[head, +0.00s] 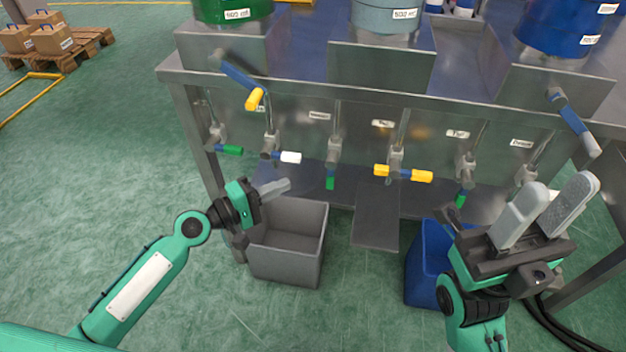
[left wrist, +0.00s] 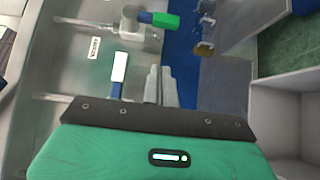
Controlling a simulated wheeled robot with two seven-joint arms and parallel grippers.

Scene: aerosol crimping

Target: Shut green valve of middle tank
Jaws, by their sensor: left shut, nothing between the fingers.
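Below the grey middle tank (head: 387,18) a green valve handle (head: 330,183) hangs pointing down from its pipe. In the left wrist view the same green handle (left wrist: 160,19) is at the top, pointing right. My left gripper (head: 287,186) is shut and empty, lower left of that handle and apart from it. Its closed fingers (left wrist: 160,88) show in the left wrist view, beside a white handle (left wrist: 118,68). My right gripper (head: 561,186) is open and empty at the lower right, in front of the rightmost pipes.
The white handle (head: 290,157) and another green handle (head: 230,150) are at left. Yellow handles (head: 421,176) and a green one (head: 460,200) are to the right. A grey bin (head: 288,262) and a blue bin (head: 424,270) stand below. Green floor is free at left.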

